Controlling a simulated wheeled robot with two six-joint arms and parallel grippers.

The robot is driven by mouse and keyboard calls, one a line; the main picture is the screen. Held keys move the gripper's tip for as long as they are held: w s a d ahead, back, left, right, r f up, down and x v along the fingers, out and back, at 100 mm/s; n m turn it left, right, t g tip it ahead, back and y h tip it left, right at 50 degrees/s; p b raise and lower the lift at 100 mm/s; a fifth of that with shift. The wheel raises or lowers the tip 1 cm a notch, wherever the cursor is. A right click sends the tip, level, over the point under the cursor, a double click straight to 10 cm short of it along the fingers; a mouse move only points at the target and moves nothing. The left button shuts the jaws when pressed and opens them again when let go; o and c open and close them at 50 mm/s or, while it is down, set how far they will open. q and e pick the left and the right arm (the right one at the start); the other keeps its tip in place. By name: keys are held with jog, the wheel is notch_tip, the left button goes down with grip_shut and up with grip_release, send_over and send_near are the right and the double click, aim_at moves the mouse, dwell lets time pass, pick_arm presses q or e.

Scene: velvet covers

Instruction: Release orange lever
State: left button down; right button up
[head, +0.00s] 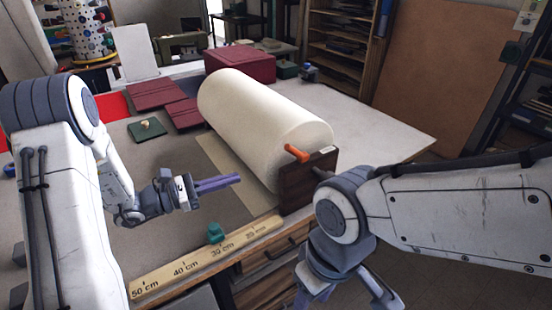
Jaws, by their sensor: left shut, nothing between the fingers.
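The orange lever (297,153) sticks out toward the upper left at the top of a dark wooden end block (303,185), at the near end of a large cream roll (262,118). My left gripper (237,180) is shut and empty. It points right, in front of the roll and to the left of the lever, apart from it in the picture. My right gripper (345,296) hangs below its wrist at the bottom edge, pointing down, with its fingers spread apart and partly cut off. It is below the lever and the end block and holds nothing visible.
Dark red panels (155,94), a green pad (147,129) and a dark red box (240,64) lie behind. The table right of the roll (375,125) is clear.

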aim_at(277, 158)
pick_arm(q)
jog(key=p+x, duration=0.3)
jog(key=x, duration=0.7)
jog(key=shift+d+r+p, duration=0.15)
jog(key=shift+d+p, duration=0.15)
jog(key=shift+p, duration=0.05)
jog(key=shift+w+d+r+p, duration=0.25)
jog(key=shift+d+r+p, duration=0.25)
jog(key=shift+d+r, duration=0.1)
jog(key=shift+w+d+r+p, duration=0.2)
jog(key=shift+d+r+p, duration=0.3)
jog(key=shift+r, duration=0.15)
jog(key=shift+r, duration=0.1)
